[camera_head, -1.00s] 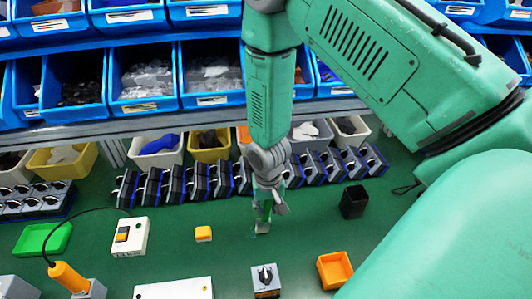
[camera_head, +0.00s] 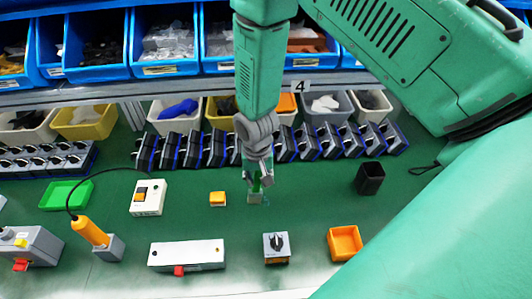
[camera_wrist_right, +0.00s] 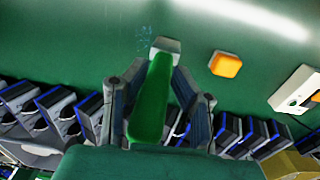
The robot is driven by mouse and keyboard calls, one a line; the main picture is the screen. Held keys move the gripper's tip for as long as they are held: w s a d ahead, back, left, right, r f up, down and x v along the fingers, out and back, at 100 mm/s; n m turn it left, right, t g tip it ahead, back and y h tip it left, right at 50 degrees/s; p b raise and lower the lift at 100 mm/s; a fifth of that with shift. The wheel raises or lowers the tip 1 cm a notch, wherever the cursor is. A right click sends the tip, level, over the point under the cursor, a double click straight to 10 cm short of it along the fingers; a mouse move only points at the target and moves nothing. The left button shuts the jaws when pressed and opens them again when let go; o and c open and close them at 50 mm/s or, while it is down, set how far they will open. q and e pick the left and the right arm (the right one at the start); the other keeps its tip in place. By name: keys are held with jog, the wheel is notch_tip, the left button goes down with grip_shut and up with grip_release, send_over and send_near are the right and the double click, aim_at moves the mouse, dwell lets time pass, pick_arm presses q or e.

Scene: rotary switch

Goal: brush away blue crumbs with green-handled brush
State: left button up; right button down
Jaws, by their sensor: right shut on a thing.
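My right gripper (camera_head: 258,182) is shut on the green-handled brush, near the middle of the green table. In the right wrist view the gripper's fingers (camera_wrist_right: 157,98) lie on both sides of the green handle (camera_wrist_right: 152,100). The brush's pale head (camera_wrist_right: 165,45) points away from the gripper; in the head view this end (camera_head: 255,198) is low at the table, but contact is unclear. A faint patch of small blue crumbs (camera_wrist_right: 144,46) lies on the table just left of the brush head in the wrist view. My left gripper is not in view.
A yellow block (camera_head: 218,199) lies left of the brush. A rotary switch (camera_head: 276,247), an orange tray (camera_head: 345,243) and a black cup (camera_head: 370,178) stand nearby. A row of dark switch units (camera_head: 310,143) runs behind. Blue bins (camera_head: 168,45) fill the shelf above.

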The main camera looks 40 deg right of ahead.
jog(key=shift+w+a, duration=0.15)
jog(key=shift+a, duration=0.1)
jog(key=shift+d+r, duration=0.1)
jog(key=shift+d, duration=0.05)
notch_tip(320, 180, up, 2)
jog(key=shift+r+p, duration=0.1)
jog(key=shift+p, duration=0.95)
notch_tip(320, 180, up, 2)
jog(key=shift+r, duration=0.8)
